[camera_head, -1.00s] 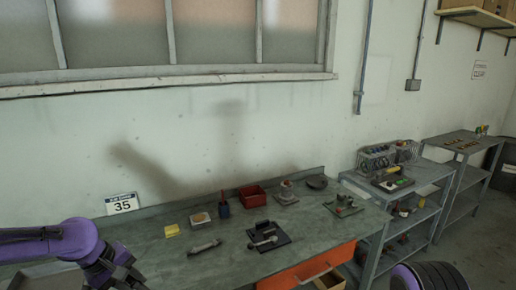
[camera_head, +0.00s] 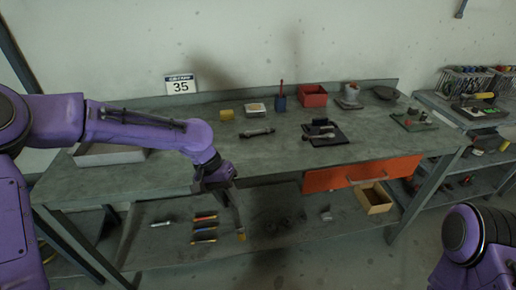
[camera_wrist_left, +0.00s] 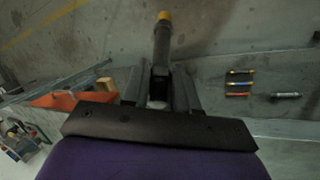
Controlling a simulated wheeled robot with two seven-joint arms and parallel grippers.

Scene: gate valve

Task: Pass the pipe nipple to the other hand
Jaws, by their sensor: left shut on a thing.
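The pipe nipple, a dark grey rod with a yellow end, is held by my left gripper (camera_head: 222,184). In the head view the nipple (camera_head: 234,215) hangs steeply down in front of the workbench, with its yellow end lowest. In the left wrist view the nipple (camera_wrist_left: 161,45) points away from the jaws, and its near end is hidden between the fingers. The left gripper (camera_wrist_left: 160,82) is shut on it.
The workbench (camera_head: 190,178) carries a grey cylindrical part (camera_head: 257,132), a black fixture (camera_head: 325,133), a red bin (camera_head: 313,96) and a grey tray (camera_head: 108,154). Coloured rods (camera_head: 204,227) lie on the lower shelf. Space before the bench looks free.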

